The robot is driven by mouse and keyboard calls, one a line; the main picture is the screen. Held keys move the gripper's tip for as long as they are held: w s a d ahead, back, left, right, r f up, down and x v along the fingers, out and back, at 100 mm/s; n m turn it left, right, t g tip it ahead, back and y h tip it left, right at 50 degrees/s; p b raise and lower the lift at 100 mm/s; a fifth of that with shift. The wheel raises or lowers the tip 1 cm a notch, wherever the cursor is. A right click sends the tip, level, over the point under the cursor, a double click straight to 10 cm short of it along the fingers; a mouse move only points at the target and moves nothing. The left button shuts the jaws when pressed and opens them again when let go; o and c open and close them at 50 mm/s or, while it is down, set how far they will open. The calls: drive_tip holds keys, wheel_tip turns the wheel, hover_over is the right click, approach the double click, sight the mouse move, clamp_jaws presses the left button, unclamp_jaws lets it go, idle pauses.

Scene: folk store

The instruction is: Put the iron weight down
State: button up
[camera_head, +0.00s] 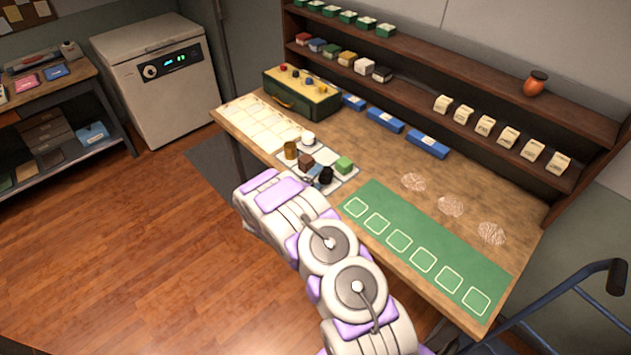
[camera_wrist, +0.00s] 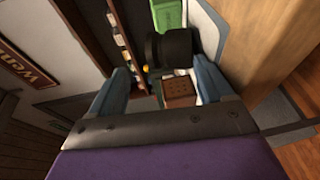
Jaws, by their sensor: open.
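The iron weight (camera_head: 326,176) is a small black cylinder at the near edge of a pale tray (camera_head: 350,178) with square cells on the workbench. It also shows in the wrist view (camera_wrist: 170,47), dark and round, in the gap between the fingertips. My gripper (camera_head: 314,179) is low at the tray's near side, and its blue-grey fingers stand apart in the wrist view (camera_wrist: 165,70). I cannot tell whether a finger touches the weight. A brown block (camera_head: 306,162) and a green block (camera_head: 344,164) are close to it. My arm hides part of the tray's near side.
A brass cylinder (camera_head: 290,150) and a white piece (camera_head: 308,139) share the tray. A green mat (camera_head: 425,250) with outlined squares lies to the right. A green-sided box (camera_head: 300,95) stands behind. A shelf (camera_head: 470,95) runs along the back. A cart handle (camera_head: 585,285) is at lower right.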

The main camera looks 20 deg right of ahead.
drive_tip(key=p+v, duration=0.2)
drive_tip(key=v, duration=1)
drive_tip(key=w+a+r+m+y, duration=0.3)
drive_tip(key=w+a+r+y, duration=0.2)
drive_tip(key=a+r+y, duration=0.45)
drive_tip(key=s+a+r+m+g+y, duration=0.1)
drive_tip(key=s+a+r+g+y, duration=0.3)
drive_tip(key=s+r, duration=0.6)
drive_tip(key=s+d+r+m+g, duration=0.1)
drive_tip(key=s+d+r+g, duration=0.1)
drive_tip(key=s, duration=1.1)
drive_tip(key=s+d+r+m+g, duration=0.1)
drive_tip(key=s+d+r+g, duration=0.1)
drive_tip(key=s, duration=1)
drive_tip(key=s+d+r+m+g, duration=0.1)
drive_tip(key=s+d+r+g, duration=0.1)
drive_tip(key=s, duration=1.1)
wheel_tip(320, 180, up, 3)
drive_tip(key=shift+s+d+f+g, duration=0.25)
drive_tip(key=shift+s+g, duration=0.1)
drive_tip(key=shift+g, duration=0.55)
drive_tip(key=shift+b, duration=0.3)
